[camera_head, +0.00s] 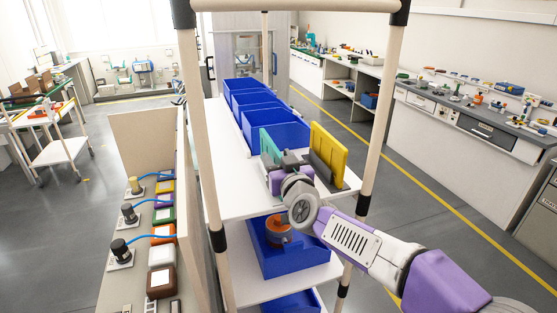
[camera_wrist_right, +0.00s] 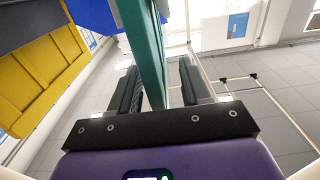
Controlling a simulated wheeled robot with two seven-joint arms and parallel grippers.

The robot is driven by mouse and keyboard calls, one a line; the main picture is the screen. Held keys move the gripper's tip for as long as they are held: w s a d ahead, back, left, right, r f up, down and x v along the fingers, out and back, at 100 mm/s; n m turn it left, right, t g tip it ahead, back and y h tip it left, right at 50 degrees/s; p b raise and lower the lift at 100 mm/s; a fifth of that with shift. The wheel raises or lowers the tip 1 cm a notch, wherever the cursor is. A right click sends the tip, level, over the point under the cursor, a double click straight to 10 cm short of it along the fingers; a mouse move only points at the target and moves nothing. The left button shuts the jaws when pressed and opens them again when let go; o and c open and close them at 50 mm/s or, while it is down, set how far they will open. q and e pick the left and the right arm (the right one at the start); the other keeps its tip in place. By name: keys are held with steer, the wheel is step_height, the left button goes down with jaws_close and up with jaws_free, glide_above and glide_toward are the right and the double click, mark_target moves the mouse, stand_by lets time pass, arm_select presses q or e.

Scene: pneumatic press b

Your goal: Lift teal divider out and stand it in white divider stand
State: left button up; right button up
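The teal divider (camera_head: 268,146) is an upright thin plate at the front end of the row of blue bins on the upper shelf. In the right wrist view the teal divider (camera_wrist_right: 143,45) runs down between the two dark fingers of my right gripper (camera_wrist_right: 160,88). A gap shows between the plate and the right-hand finger, so the gripper looks open around it. In the head view my right gripper (camera_head: 277,171) is at the divider, partly hiding its lower part. I cannot make out the white divider stand clearly. My left gripper is out of view.
A yellow panel (camera_head: 329,151) stands just right of the teal divider; it also shows in the wrist view (camera_wrist_right: 40,75). Blue bins (camera_head: 285,136) line the white shelf (camera_head: 238,205). Beige rack posts (camera_head: 380,110) stand on both sides. A lower blue bin (camera_head: 310,257) sits below.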

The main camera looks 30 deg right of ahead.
steer(key=v, duration=0.7)
steer(key=shift+s, duration=0.3)
stand_by(0.5)
